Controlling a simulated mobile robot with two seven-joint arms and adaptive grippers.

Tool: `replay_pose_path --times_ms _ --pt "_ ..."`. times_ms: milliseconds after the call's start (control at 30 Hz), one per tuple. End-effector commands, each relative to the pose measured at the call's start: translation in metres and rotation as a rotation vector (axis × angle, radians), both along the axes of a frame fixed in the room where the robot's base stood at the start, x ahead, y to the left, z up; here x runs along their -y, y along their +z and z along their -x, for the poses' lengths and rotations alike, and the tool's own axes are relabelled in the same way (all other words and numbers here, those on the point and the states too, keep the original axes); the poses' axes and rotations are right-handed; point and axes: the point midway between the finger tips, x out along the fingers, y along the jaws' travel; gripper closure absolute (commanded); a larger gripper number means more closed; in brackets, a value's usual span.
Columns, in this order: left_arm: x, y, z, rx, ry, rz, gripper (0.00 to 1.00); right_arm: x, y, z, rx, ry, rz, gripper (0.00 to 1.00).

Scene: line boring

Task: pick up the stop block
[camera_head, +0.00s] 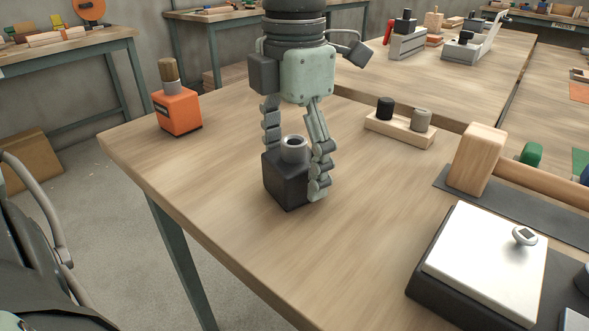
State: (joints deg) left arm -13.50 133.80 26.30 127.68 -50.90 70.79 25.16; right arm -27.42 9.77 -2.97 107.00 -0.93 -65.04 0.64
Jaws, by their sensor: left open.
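The stop block, as I take it, is a dark grey cube (286,182) with a pale metal ring on top, standing upright on the wooden table (225,215). My left gripper (294,168) points down over it from above. It is open, with one finger on the left and behind the block and the other along its right side. The ring sits between the fingers. I cannot tell whether either finger touches the block. Part of the block's right side is hidden by the near finger. My right gripper is not in view.
An orange block with a brush (178,110) stands left near the table edge. A wooden holder with two knobs (400,129) is behind right. A wooden mallet (477,160) and a white plate on a dark base (487,262) lie right. The table in front is clear.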

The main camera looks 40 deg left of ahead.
Motion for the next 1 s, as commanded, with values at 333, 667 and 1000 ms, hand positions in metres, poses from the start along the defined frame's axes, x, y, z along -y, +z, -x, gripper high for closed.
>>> replay_pose_path --times_ms 333,667,1000 --pt "0.0002 -0.0058 -0.0003 0.002 0.001 0.002 0.24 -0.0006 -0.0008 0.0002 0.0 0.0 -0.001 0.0" --pt "0.0004 -0.0055 -0.0003 0.002 0.0 0.003 0.65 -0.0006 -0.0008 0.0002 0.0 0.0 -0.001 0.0" --pt "0.0008 -0.0043 -0.001 0.005 0.0 0.004 1.0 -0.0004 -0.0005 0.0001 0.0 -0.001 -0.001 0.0"
